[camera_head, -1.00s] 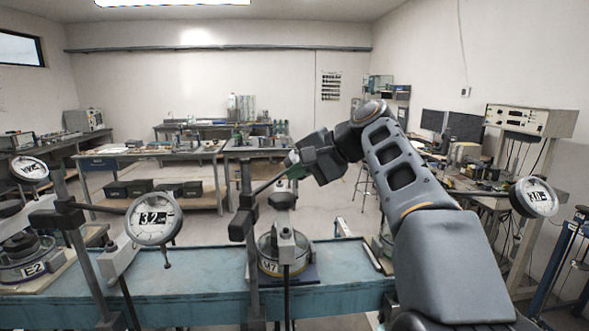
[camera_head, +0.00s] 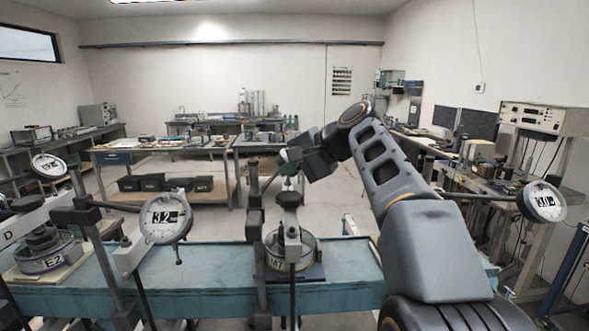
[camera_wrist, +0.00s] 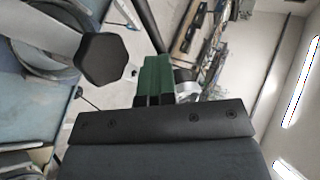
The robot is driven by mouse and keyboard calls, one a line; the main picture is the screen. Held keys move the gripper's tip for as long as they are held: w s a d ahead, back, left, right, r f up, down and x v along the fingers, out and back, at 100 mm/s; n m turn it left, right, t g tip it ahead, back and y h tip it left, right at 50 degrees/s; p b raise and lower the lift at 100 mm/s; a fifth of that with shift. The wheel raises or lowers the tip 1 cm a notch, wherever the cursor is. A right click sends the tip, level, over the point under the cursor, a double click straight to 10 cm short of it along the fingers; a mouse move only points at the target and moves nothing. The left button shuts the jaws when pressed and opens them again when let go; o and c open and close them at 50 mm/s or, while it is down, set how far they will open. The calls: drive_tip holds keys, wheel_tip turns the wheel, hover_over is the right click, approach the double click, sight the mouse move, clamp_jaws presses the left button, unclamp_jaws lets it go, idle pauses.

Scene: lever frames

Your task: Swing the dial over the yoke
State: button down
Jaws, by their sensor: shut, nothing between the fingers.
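My gripper (camera_head: 288,163) is above the middle station, with its green fingers closed and empty; the fingers also show in the wrist view (camera_wrist: 155,75). Below it stands the grey yoke (camera_head: 292,246) over a round cell marked M7 (camera_head: 272,263). A dark post (camera_head: 255,225) stands left of the yoke, and a thin rod (camera_head: 268,185) slants from it up toward my fingers. I cannot tell whether they touch. No dial face shows on this rod. A black hexagonal knob (camera_wrist: 102,58) is beside my fingers.
Another cell marked E2 (camera_head: 45,256) and a small dial (camera_head: 49,167) are at the left. A dial reading 30 (camera_head: 542,202) is at the right, beyond my arm. The blue bench (camera_head: 205,268) has bare surface between the stations.

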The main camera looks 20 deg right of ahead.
drive_tip(key=v, duration=1.4)
drive_tip(key=shift+p, duration=0.3)
